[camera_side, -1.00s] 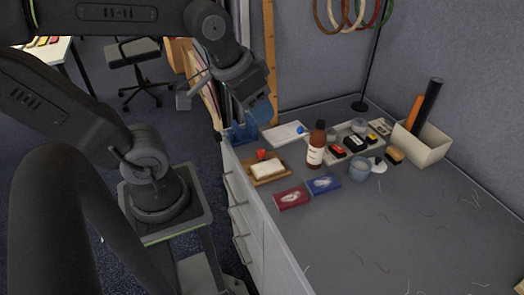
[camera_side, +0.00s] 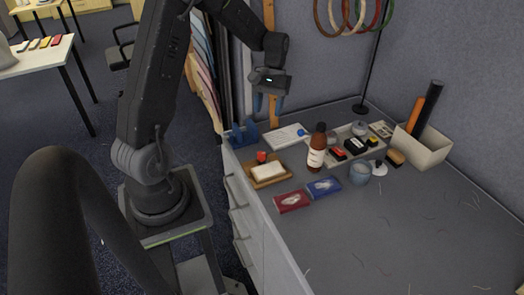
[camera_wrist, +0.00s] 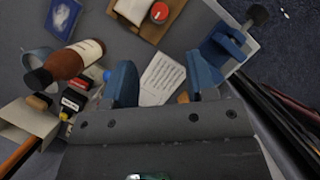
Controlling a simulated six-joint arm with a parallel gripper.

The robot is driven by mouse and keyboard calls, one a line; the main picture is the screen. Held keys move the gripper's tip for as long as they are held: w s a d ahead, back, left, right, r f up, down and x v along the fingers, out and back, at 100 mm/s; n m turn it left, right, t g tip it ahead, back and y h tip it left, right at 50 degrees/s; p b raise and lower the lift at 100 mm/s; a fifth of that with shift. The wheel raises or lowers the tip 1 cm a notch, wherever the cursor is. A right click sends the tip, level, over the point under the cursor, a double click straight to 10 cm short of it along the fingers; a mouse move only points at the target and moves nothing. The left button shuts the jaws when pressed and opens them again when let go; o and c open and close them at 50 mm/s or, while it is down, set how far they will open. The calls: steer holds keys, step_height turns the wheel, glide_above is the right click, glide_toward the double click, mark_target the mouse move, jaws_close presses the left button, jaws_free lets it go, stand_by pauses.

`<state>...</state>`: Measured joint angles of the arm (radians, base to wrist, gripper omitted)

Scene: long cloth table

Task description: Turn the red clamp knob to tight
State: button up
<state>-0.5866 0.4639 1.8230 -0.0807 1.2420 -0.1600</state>
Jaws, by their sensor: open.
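The red knob (camera_side: 261,156) stands at the back edge of a wooden board (camera_side: 281,178), beside a white block (camera_side: 268,171). In the wrist view the red knob (camera_wrist: 159,12) shows near the top, on the wooden board (camera_wrist: 147,33) and next to the white block (camera_wrist: 134,9). My gripper (camera_side: 268,106) is open and empty, pointing down above the far left part of the table. In the wrist view its blue fingers (camera_wrist: 160,75) are spread apart, with the white sheet beneath. The knob is outside the jaws.
A blue fixture (camera_side: 241,134) sits at the table's left edge. A white sheet (camera_side: 284,136) with a blue ball (camera_side: 300,132), a brown bottle (camera_side: 316,150), red (camera_side: 292,200) and blue (camera_side: 324,186) packets and a mug (camera_side: 360,172) stand nearby. The table's front right is mostly bare.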

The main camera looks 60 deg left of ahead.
mark_target(261, 153)
steer(key=x, duration=1.3)
steer(key=shift+s+d+f, duration=0.1)
steer(key=shift+f, duration=0.1)
steer(key=c, duration=0.9)
